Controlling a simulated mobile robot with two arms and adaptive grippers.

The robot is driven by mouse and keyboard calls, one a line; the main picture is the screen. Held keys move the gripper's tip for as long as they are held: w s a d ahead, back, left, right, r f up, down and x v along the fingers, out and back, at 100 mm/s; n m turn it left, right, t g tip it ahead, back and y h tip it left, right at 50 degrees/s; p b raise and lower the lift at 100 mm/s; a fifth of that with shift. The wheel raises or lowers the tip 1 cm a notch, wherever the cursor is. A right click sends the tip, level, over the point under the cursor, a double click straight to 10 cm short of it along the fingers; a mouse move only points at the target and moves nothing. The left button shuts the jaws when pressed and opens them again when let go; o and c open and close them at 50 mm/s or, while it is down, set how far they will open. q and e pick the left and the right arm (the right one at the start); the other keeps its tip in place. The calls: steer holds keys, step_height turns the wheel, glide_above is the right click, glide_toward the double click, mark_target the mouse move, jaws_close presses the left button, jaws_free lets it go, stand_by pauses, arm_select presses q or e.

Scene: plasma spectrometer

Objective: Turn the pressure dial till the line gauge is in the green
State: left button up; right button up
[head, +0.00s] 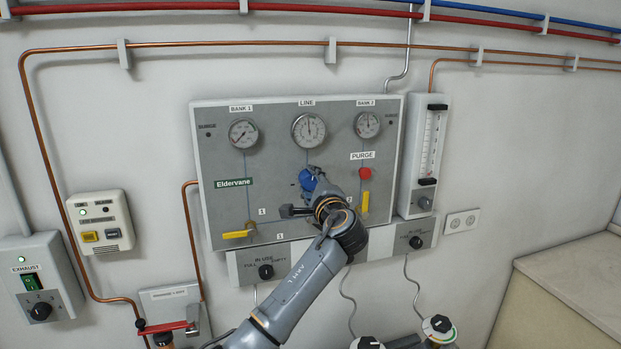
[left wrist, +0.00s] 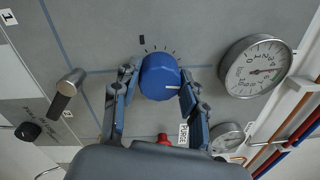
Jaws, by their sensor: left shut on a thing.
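The blue pressure dial (head: 307,178) is on the grey panel below the line gauge (head: 308,130). In the left wrist view the dial (left wrist: 160,77) has a white mark pointing right and tick marks above it. My left gripper (head: 312,184) is at the dial and partly hides it in the head view. In the left wrist view its fingers stand on either side of the dial, shut on it. The line gauge needle points about straight up in the head view; a green band is too small to make out. The gauge also shows in the left wrist view (left wrist: 255,67). My right gripper is not in view.
Bank gauges flank the line gauge, left (head: 243,133) and right (head: 367,124). A red purge knob (head: 365,173) and yellow handles (head: 238,234) are close to my left arm. A flow meter (head: 429,150) stands right of the panel. A counter (head: 570,275) fills the lower right.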

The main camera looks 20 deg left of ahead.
arm_select(q)
steer(key=shift+f+m, duration=0.1)
steer(key=shift+m, duration=0.5)
steer(key=o, duration=1.1)
steer(key=shift+o, duration=0.2)
steer(key=shift+s+d, duration=0.1)
steer(key=shift+d, duration=0.05)
steer(key=v, duration=1.1)
steer(key=shift+s, duration=0.35)
steer(key=shift+d, duration=0.15)
